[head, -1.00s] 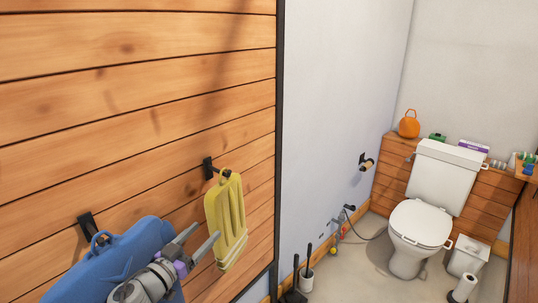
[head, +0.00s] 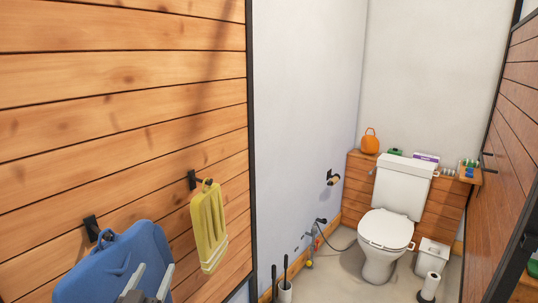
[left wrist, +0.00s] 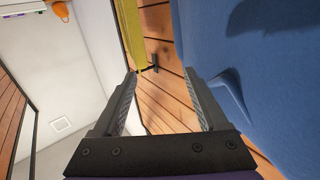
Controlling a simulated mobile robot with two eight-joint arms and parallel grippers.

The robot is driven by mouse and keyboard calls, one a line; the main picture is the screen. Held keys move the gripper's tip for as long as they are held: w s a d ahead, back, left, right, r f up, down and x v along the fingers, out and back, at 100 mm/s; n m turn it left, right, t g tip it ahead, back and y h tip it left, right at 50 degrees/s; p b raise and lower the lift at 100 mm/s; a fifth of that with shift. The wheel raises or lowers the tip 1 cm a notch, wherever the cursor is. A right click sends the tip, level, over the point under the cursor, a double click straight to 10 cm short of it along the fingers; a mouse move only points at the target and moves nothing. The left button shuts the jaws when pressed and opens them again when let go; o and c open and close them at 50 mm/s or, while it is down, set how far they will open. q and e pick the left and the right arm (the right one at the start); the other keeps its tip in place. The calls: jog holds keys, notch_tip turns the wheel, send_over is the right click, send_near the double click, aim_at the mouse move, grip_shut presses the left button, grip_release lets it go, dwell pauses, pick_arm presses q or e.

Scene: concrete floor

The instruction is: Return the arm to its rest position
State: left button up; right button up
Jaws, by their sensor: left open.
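My left gripper (head: 146,285) is at the bottom left of the head view, in front of the blue hanging item (head: 118,265). In the left wrist view my left gripper (left wrist: 165,105) is open, with nothing between its fingers. The blue item (left wrist: 265,60) fills the right side of that view, close beside one finger; I cannot tell whether they touch. A yellow item (head: 209,228) hangs on a hook to the right of the blue one. It also shows at the top of the left wrist view (left wrist: 131,30). My right gripper is not in view.
The wooden panel wall (head: 120,130) is close on the left, with black hooks (head: 91,228). A white toilet (head: 386,230) stands at the back, with a shelf of small things and an orange round object (head: 370,141) behind it. A bin (head: 433,255) and a roll stand (head: 429,287) are beside it. Floor ahead is partly clear.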

pick_arm(q)
jog(key=s+d+f+g, duration=0.4)
jog(key=s+f+g, duration=0.2)
jog(key=s+f, duration=0.3)
jog(key=s+d+f+g, duration=0.5)
jog(key=s+f, duration=0.4)
jog(key=s, duration=0.6)
jog(key=shift+s+d+f+g+h+p, duration=0.15)
jog(key=shift+s+f+g+h+p, duration=0.2)
jog(key=shift+g, duration=0.45)
